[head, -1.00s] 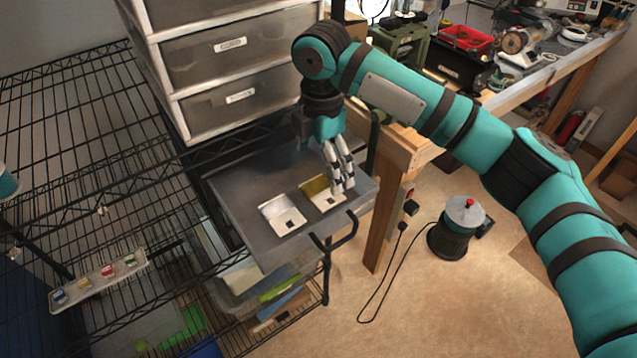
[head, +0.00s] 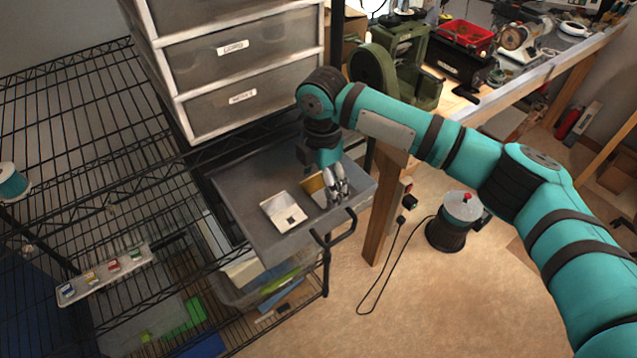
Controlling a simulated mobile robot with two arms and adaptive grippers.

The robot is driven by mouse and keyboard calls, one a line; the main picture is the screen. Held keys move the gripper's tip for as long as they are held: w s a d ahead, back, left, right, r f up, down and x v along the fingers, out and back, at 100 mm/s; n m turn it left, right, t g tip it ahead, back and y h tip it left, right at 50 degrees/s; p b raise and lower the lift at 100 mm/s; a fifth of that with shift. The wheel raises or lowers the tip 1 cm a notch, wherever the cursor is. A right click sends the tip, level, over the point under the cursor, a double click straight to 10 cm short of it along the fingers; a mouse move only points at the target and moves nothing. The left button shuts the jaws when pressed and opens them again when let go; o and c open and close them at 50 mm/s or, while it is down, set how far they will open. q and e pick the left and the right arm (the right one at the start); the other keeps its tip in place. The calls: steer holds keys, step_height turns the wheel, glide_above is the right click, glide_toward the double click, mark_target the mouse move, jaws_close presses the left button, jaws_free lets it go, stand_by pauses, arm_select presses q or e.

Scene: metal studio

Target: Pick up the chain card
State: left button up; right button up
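Two square cards lie side by side on a grey metal tray (head: 240,180) with a black handle. One card is pale silver-white (head: 284,212), with a small dark square mark. The other card is gold (head: 314,184) and is partly hidden by my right gripper. No chain or lettering can be made out on either, so I cannot tell which is the chain card. My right gripper (head: 337,194) points down over the gold card, with its fingertips at the card's right part. Whether the fingers touch or grip it is too small to tell. My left gripper is out of view.
A drawer unit (head: 235,70) stands behind the tray. A black wire shelf (head: 90,190) fills the left, with a white strip (head: 105,272) of small coloured items and a teal spool (head: 12,183). A wooden bench (head: 385,200) stands close on the right.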

mark_target(321, 186)
steer(key=c, duration=0.8)
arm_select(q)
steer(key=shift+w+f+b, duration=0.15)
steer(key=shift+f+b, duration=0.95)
arm_select(e)
steer(key=shift+r, duration=5.05)
